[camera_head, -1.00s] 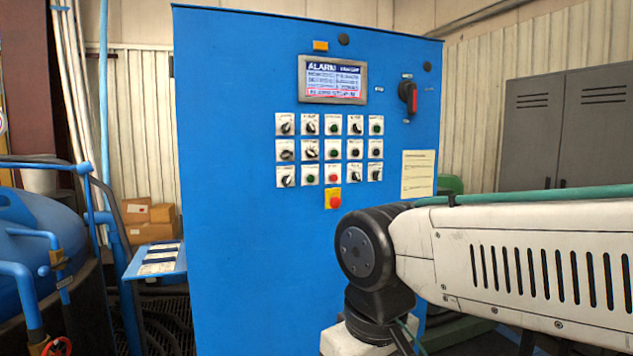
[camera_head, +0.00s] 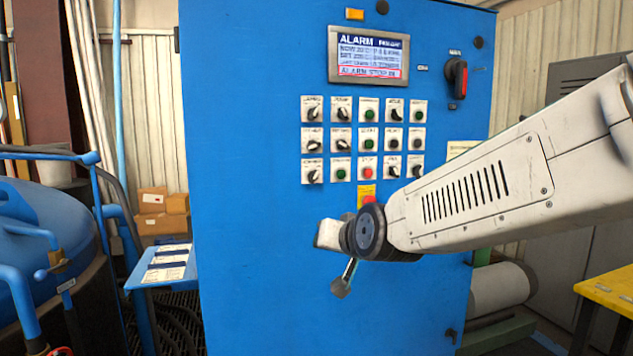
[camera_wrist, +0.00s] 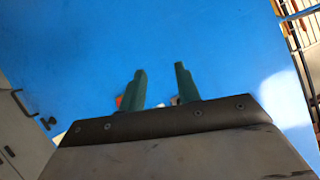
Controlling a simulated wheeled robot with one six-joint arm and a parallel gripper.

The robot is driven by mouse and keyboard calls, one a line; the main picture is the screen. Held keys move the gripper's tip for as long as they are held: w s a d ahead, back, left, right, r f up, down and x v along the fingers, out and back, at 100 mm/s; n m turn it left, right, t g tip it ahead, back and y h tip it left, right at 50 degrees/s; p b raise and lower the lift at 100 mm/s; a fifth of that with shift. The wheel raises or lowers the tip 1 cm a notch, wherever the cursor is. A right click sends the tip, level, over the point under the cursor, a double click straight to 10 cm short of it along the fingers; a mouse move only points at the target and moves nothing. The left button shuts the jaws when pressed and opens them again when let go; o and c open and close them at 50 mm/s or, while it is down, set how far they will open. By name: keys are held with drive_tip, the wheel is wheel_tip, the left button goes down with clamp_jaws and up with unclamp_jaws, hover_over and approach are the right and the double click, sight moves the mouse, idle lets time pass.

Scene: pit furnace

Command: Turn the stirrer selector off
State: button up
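The blue control cabinet (camera_head: 250,270) stands in front of me. Its front carries rows of selectors and buttons; a black selector (camera_head: 312,113) is at the upper left of the rows. The small labels are too blurred to tell which one is the stirrer selector. In the wrist view my gripper (camera_wrist: 160,85) has two green fingers, apart with nothing between them, facing the blue panel. Small orange and pale bits of the panel show low behind the fingers. In the head view my arm's wrist is in front of the cabinet, below the rows; the fingers are not clear there.
A screen (camera_head: 368,57) reading ALARM is above the rows, with a red-handled switch (camera_head: 456,77) to its right. A red button is partly hidden behind my arm. A blue tank (camera_head: 45,240) and a shelf with papers (camera_head: 165,265) are at left, a yellow table (camera_head: 610,295) at right.

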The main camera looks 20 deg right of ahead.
sight(315, 178)
drive_tip(key=w+r+m+t+h, duration=0.2)
drive_tip(key=w+r, duration=0.1)
drive_tip(key=w, duration=0.3)
drive_tip(key=w+d+r+m+t+h, duration=0.1)
drive_tip(key=w+r+m+t+h, duration=0.1)
drive_tip(key=w, duration=0.4)
drive_tip(key=w+d+r+m+t+h, duration=0.1)
drive_tip(key=w+r+t, duration=0.3)
drive_tip(key=w, duration=0.1)
drive_tip(key=shift+w+m+h, duration=0.4)
clamp_jaws()
